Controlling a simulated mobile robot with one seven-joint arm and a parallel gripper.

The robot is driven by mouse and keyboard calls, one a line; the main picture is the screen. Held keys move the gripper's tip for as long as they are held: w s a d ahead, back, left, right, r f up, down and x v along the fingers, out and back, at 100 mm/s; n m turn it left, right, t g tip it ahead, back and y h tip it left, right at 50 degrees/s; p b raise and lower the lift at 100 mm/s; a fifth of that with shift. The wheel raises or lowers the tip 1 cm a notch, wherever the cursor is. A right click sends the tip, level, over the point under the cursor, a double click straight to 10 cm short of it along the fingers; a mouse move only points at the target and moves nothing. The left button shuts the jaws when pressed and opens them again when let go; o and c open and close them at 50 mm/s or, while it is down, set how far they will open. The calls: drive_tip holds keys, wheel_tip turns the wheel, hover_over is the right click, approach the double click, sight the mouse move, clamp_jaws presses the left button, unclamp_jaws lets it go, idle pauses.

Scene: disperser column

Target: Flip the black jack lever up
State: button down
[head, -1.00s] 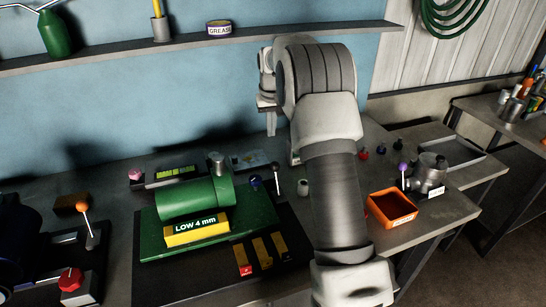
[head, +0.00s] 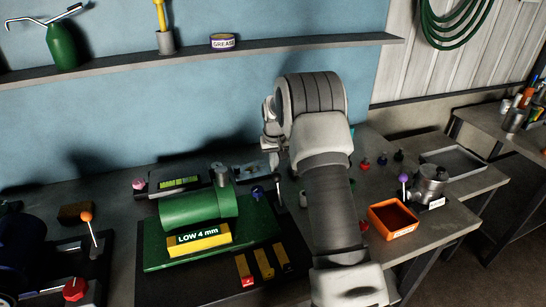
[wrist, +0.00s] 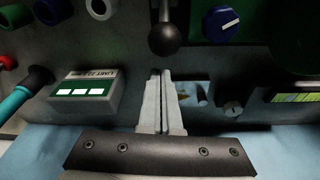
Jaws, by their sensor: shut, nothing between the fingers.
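The black jack lever is a rod with a round black ball (wrist: 165,38), at the top middle of the wrist view. In the head view its thin rod (head: 279,192) stands at the right end of the green pump body, close beside my arm. My gripper (wrist: 161,74) is shut and empty, its two pale fingers together. In the wrist picture the fingertips lie just below the ball, with a small gap showing between them; I cannot tell the depth. In the head view my arm hides the fingertips.
A blue knob (wrist: 221,23) is beside the lever. A grey box with a green display (wrist: 86,92) is left of my fingers. The green pump (head: 197,207) carries a yellow "LOW 4 mm" block (head: 198,240). An orange bin (head: 393,220) is at right.

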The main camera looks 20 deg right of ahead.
drive_tip(key=shift+s+a+r, duration=0.1)
drive_tip(key=shift+s, duration=0.75)
drive_tip(key=shift+s+b, duration=0.1)
drive_tip(key=shift+b, duration=0.25)
drive_tip(key=shift+s+r+t+b, duration=0.1)
drive_tip(key=shift+s+t+b, duration=0.2)
drive_tip(key=shift+b, duration=0.2)
